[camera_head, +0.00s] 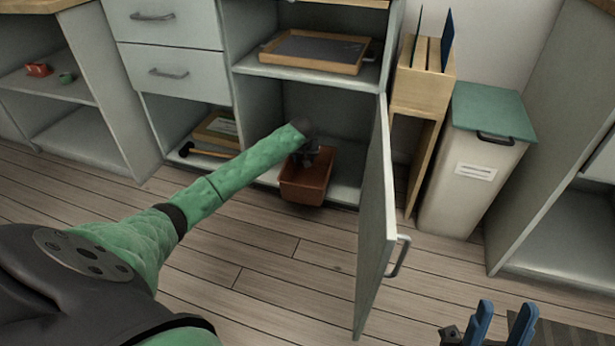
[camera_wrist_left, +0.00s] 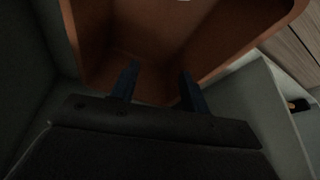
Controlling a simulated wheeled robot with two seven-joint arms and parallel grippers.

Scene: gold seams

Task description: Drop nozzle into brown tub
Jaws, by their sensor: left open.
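The brown tub (camera_head: 304,188) sits on the lower shelf of the open cabinet in the head view. Its inner walls fill much of the left wrist view (camera_wrist_left: 220,45). My left gripper (camera_head: 312,155) reaches into the cabinet over the tub. In the left wrist view its two blue fingers (camera_wrist_left: 159,70) are apart with nothing between them, pointing into the tub. I cannot make out a nozzle in either view; a tiny pale sliver shows at the wrist view's top edge. My right gripper (camera_head: 507,308) is open and empty at the bottom right.
The open cabinet door (camera_head: 375,220) stands just right of the tub. A wooden tray (camera_head: 315,50) lies on the shelf above. A mallet (camera_head: 205,151) lies on the shelf to the left. A white bin with a green lid (camera_head: 493,110) stands at right. The floor in front is clear.

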